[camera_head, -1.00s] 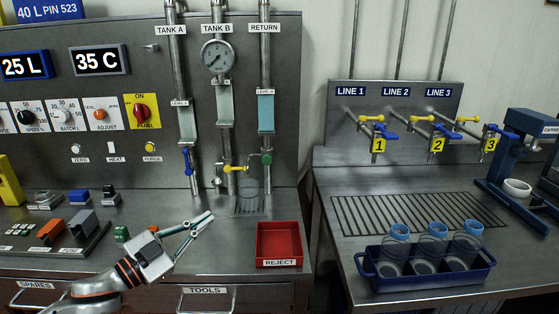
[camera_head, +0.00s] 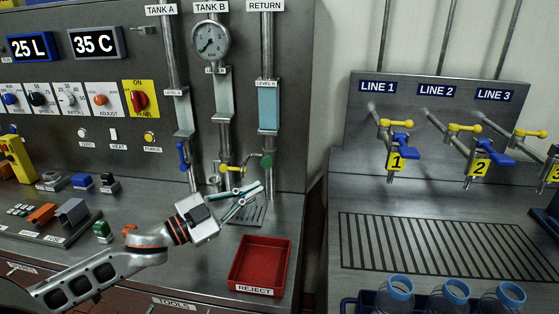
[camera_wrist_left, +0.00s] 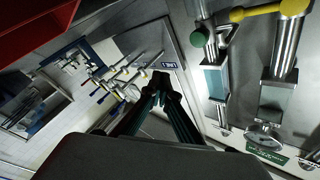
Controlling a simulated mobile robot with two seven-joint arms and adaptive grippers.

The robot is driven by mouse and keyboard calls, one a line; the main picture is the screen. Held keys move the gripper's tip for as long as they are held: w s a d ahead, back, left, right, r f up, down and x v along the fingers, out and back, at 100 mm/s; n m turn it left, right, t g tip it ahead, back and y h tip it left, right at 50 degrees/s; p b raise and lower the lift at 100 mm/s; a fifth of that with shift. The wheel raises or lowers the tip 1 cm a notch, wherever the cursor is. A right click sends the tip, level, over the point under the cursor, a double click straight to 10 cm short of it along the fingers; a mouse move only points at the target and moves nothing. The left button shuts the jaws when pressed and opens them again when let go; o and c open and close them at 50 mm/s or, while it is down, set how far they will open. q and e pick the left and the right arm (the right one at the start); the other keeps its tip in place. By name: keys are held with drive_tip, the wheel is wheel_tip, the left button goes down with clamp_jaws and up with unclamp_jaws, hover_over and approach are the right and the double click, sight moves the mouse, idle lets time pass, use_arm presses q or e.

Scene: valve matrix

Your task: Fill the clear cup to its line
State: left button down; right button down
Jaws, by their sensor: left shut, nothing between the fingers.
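My left gripper (camera_head: 262,188) is shut and empty, reaching in front of the drip grate (camera_head: 246,213) below the TANK B and RETURN pipes; its fingers also show in the left wrist view (camera_wrist_left: 160,79). The clear cup that stood on this grate is not distinguishable now; the gripper covers much of that spot. Above it are a yellow-handled valve (camera_head: 232,168) and a green knob (camera_head: 267,161). A blue-handled valve (camera_head: 182,156) is on the TANK A pipe. Clear cups with blue rims (camera_head: 399,288) stand at the lower right. My right gripper is not in view.
The red REJECT tray (camera_head: 260,262) sits just in front of the grate. Yellow- and blue-handled taps, LINE 1 (camera_head: 397,160) and LINE 2 (camera_head: 480,165), hang above the wide grate (camera_head: 440,245) at the right. A gap separates the two benches.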

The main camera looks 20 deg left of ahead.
sight(267, 163)
use_arm(q)
drive_tip(key=shift+w+d, duration=0.15)
drive_tip(key=shift+w, duration=0.05)
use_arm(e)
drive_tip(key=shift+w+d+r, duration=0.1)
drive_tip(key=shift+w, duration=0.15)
use_arm(q)
drive_tip(key=shift+s, duration=0.1)
